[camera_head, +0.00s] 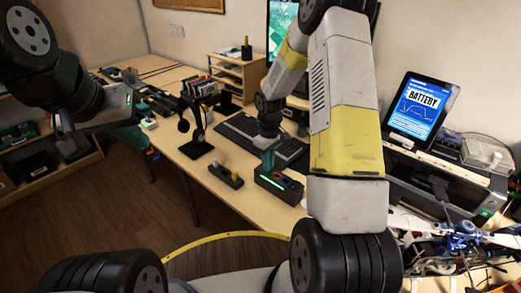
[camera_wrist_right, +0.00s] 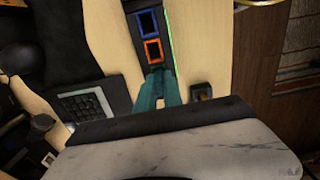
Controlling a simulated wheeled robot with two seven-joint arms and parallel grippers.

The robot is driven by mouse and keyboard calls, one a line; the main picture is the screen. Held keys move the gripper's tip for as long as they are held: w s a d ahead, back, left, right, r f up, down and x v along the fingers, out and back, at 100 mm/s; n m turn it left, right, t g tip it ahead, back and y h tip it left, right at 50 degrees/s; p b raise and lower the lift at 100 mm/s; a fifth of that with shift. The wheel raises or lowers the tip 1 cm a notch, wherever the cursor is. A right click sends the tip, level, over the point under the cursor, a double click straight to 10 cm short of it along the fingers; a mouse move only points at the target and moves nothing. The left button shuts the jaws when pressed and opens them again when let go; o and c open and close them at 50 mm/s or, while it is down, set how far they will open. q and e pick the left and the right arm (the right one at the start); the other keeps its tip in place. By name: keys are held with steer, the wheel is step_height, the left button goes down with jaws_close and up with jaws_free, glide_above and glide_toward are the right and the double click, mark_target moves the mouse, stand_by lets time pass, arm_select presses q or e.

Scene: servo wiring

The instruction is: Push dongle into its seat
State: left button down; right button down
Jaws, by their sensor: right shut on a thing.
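A black box (camera_head: 278,187) lies on the wooden table with a green light strip along its side. In the right wrist view this box (camera_wrist_right: 140,8) has a blue-rimmed socket (camera_wrist_right: 148,22) and an orange-rimmed socket (camera_wrist_right: 153,51). My right gripper (camera_wrist_right: 158,72) has teal fingers, close together, right at the near end of the box past the orange socket. In the head view my right gripper (camera_head: 268,160) points down onto the box's far-left end. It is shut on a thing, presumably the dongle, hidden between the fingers. My left gripper (camera_head: 70,142) hangs away from the table at the left; its jaw opening is unclear.
A small dark holder with upright pegs (camera_head: 226,176) stands left of the box; it also shows in the right wrist view (camera_wrist_right: 202,92). A keyboard (camera_head: 260,138) lies behind. A black stand (camera_head: 196,140) stands to the left. A tablet (camera_head: 420,106) and a drone (camera_head: 462,240) are at the right.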

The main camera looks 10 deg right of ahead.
steer(key=c, duration=1.5)
jaws_free()
step_height(320, 180, up, 12)
steer(key=s+r+m+t, duration=0.3)
steer(key=s+r, duration=0.7)
steer(key=r, duration=0.4)
steer(key=s+r+m+t, duration=0.1)
steer(key=s+r, duration=0.1)
steer(key=s, duration=0.2)
steer(key=s+a+r+m+t+y, duration=0.1)
steer(key=s+r, duration=0.1)
steer(key=s, duration=0.3)
steer(key=s+a+r+m+t+y, duration=0.1)
steer(key=s+m, duration=0.1)
steer(key=s, duration=0.3)
steer(key=shift+s+a+r, duration=0.1)
steer(key=shift+s+r, duration=0.05)
steer(key=shift+r, duration=0.25)
